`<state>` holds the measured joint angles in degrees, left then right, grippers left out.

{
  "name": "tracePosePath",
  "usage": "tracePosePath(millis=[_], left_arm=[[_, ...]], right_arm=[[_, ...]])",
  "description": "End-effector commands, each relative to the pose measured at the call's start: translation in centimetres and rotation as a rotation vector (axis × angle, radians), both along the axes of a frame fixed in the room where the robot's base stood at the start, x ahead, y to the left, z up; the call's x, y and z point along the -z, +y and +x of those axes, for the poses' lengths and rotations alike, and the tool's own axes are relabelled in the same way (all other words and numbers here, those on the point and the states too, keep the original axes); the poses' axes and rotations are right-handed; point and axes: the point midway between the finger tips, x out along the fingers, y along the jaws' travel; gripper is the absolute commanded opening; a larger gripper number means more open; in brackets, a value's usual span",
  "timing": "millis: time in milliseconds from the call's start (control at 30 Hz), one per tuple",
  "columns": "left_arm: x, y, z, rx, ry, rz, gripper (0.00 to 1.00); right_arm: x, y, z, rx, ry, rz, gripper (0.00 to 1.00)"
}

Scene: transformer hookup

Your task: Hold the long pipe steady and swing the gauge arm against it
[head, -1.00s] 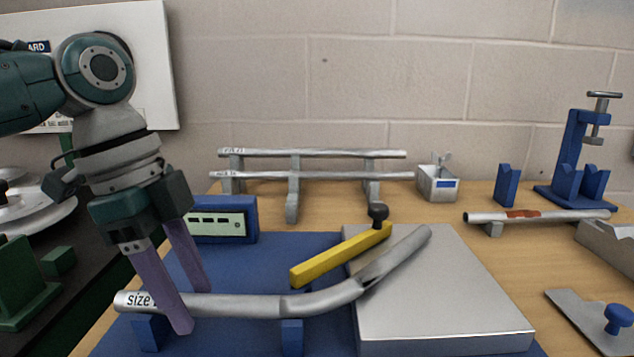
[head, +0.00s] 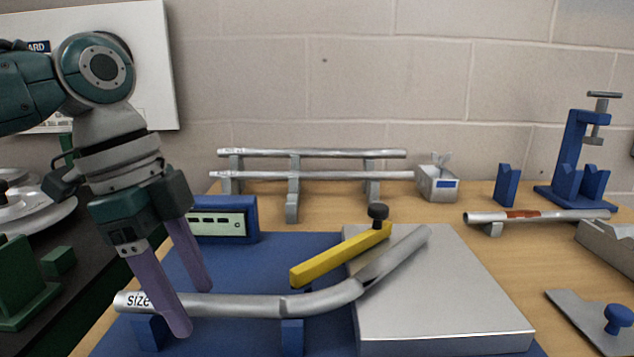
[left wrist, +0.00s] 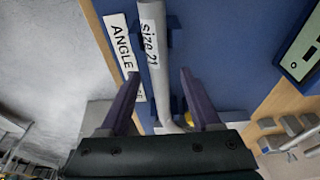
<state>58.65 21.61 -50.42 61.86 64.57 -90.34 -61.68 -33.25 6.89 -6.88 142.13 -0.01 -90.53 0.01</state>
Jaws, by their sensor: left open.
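The long pipe (head: 230,304) is grey, bent upward at its right part, and lies on blue supports with a "size" label at its left end. It also shows in the left wrist view (left wrist: 155,60), running between the fingers. The yellow gauge arm (head: 340,256), with a black knob (head: 378,212), lies slantwise behind the pipe's bend; a narrow gap seems to separate them. My left gripper (head: 192,310) is open, its purple fingers on either side of the pipe near the labelled end, and it also shows in the left wrist view (left wrist: 157,95). My right gripper is not in view.
A grey metal block (head: 440,310) sits under the pipe's bent end. A blue box with a display (head: 222,220) stands behind my left gripper. A rack of straight pipes (head: 292,180), a small metal box (head: 437,184) and a blue clamp stand (head: 575,165) are at the back.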

Motion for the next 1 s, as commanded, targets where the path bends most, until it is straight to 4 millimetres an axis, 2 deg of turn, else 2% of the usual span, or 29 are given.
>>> tracePosePath(millis=[133,233,500,700,867,1000], left_arm=[[-0.1,0.1,0.0,0.0,0.001,0.001,0.64],[-1.0,0.3,0.0,0.0,-0.001,0.001,0.64],[-6.2,1.5,0.1,0.0,-0.004,-0.001,0.64],[-9.0,2.3,0.1,0.0,-0.002,0.0,0.64],[-8.9,1.7,-0.7,-0.011,0.009,0.003,0.64],[-6.7,-0.6,-3.3,-0.075,0.025,0.003,0.64]], right_arm=[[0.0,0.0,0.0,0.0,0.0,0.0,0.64],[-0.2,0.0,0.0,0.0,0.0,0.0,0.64],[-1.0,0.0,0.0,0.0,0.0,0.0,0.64],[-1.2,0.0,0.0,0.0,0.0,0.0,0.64],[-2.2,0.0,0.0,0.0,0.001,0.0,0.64],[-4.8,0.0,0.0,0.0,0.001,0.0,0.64]])
